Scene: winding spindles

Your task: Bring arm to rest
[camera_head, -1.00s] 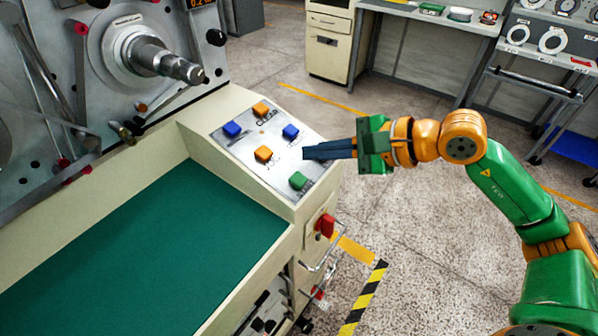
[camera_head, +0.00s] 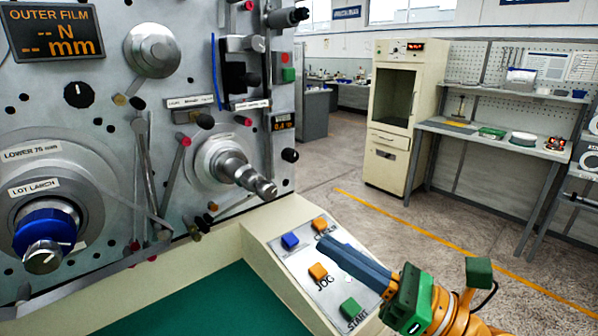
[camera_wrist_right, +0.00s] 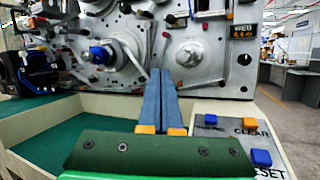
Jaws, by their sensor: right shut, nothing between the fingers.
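My right gripper (camera_head: 325,243) comes in from the lower right in the head view. Its two long blue-grey fingers are shut together with nothing between them. They cross in front of the sloped button panel (camera_head: 300,258) and hide part of it. I cannot tell the exact gap between fingers and panel. In the right wrist view the shut fingers (camera_wrist_right: 160,75) point toward the machine face. My left gripper is not in view.
The panel shows a blue button (camera_head: 290,240), an orange JOG button (camera_head: 318,271) and a green START button (camera_head: 349,308). A metal spindle (camera_head: 240,172) juts from the machine. A cream cabinet (camera_head: 392,160) and workbench (camera_head: 480,138) stand behind. Open floor lies right of the machine.

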